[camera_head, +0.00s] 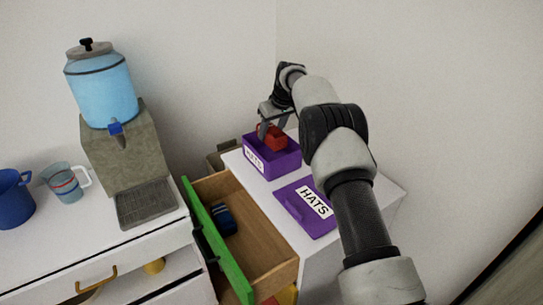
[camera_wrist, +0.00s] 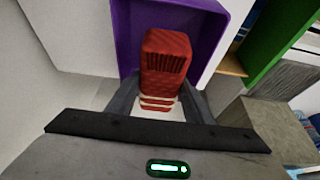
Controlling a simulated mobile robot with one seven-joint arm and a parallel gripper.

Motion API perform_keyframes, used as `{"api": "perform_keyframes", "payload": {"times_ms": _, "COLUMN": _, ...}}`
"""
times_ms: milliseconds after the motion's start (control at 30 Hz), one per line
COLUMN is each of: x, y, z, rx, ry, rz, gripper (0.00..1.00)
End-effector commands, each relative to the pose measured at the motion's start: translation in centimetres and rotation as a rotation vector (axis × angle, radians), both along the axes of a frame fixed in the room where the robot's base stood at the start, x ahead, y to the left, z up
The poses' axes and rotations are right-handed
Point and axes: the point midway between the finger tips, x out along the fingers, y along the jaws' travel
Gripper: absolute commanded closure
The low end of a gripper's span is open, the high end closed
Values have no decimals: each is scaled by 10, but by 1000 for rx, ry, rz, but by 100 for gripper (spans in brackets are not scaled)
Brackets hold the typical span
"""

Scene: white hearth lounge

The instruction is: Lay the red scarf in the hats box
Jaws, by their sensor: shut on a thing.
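The red scarf (camera_head: 271,137) is a folded red bundle; in the wrist view (camera_wrist: 166,66) it shows a ribbed end and pale stripes. My gripper (camera_head: 272,130) is shut on the scarf, with a finger on each side of it. It holds the scarf at the opening of the purple hats box (camera_head: 286,166), whose label is partly readable. In the wrist view the purple box wall (camera_wrist: 233,14) stands around the scarf's far end. I cannot tell whether the scarf touches the box floor. The purple lid (camera_head: 304,222) marked HATS lies flat in front of the box.
The box and lid are on a white cabinet top (camera_head: 262,184). Left of it, a drawer with a green front (camera_head: 215,238) is open, with a dark blue item (camera_head: 223,220) inside. A drink dispenser (camera_head: 102,92), a glass mug (camera_head: 66,183) and a blue mug (camera_head: 13,198) stand farther left.

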Motion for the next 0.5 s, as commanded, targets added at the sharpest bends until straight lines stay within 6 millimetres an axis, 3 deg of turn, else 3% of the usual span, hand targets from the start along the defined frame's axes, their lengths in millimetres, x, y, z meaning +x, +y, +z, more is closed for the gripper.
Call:
{"api": "perform_keyframes", "payload": {"times_ms": 100, "x": -1, "y": 0, "z": -23, "rx": -1, "ry": 3, "rz": -1, "gripper": 81}}
{"api": "perform_keyframes", "payload": {"times_ms": 267, "x": 0, "y": 0, "z": -37, "rx": 1, "ry": 2, "rz": -1, "gripper": 81}}
{"api": "perform_keyframes", "payload": {"times_ms": 500, "x": -1, "y": 0, "z": -75, "rx": 0, "ry": 2, "rz": -2, "gripper": 81}}
